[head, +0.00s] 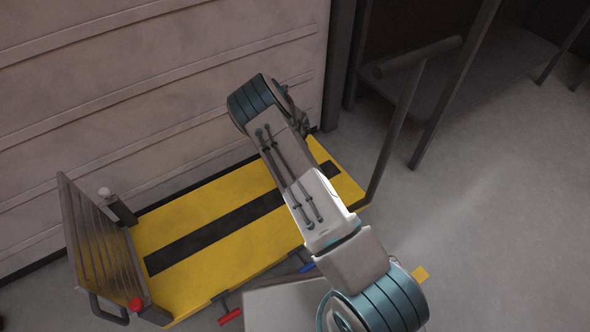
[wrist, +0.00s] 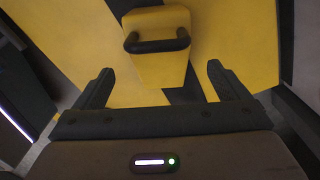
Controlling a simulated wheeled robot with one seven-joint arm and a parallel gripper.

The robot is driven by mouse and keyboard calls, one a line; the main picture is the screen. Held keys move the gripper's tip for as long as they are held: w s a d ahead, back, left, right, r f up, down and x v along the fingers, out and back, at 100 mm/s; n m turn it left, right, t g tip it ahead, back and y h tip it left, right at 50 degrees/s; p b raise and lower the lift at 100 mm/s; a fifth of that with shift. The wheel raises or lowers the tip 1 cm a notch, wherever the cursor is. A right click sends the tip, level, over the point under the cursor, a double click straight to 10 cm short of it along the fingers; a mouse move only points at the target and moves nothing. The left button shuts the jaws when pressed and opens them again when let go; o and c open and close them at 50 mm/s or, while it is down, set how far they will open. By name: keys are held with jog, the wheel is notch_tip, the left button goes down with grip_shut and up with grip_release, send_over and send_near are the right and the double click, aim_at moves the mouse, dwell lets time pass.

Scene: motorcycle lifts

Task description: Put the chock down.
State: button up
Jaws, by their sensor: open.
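In the wrist view, the yellow chock (wrist: 158,66) with a dark bar handle (wrist: 156,45) sits on the yellow lift deck (wrist: 70,35), over its black stripe. My gripper (wrist: 160,69) is open, its two dark fingers apart on either side of the chock's near end. The fingers do not appear to touch the chock, and the handle is beyond the fingertips in the picture. In the head view, the lift deck (head: 190,221) shows at lower left, but my arm hides the gripper and the chock.
A ribbed grey plate (head: 100,245) stands at the deck's left end. A panelled wall (head: 160,90) runs behind the deck. A dark rail (head: 400,130) rises at its right end. Grey floor (head: 490,220) is open at right.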

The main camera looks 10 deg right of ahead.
notch_tip(320, 180, up, 3)
jog(key=shift+r+p, duration=0.1)
jog(key=shift+p, duration=0.25)
jog(key=s+a+r+n+y, duration=0.1)
jog(key=s+r+n, duration=0.35)
jog(key=r, duration=0.65)
jog(key=s+r+n+y, duration=0.1)
jog(key=s+r+n, duration=0.2)
jog(key=s+r, duration=0.55)
jog(key=s+d+r+n+t+h, duration=0.1)
jog(key=s+d+r+n+h, duration=0.1)
jog(key=s+r+n, duration=0.8)
jog(key=shift+s+d+r+n, duration=0.45)
jog(key=shift+s+r, duration=2.2)
jog(key=shift+s, duration=2.15)
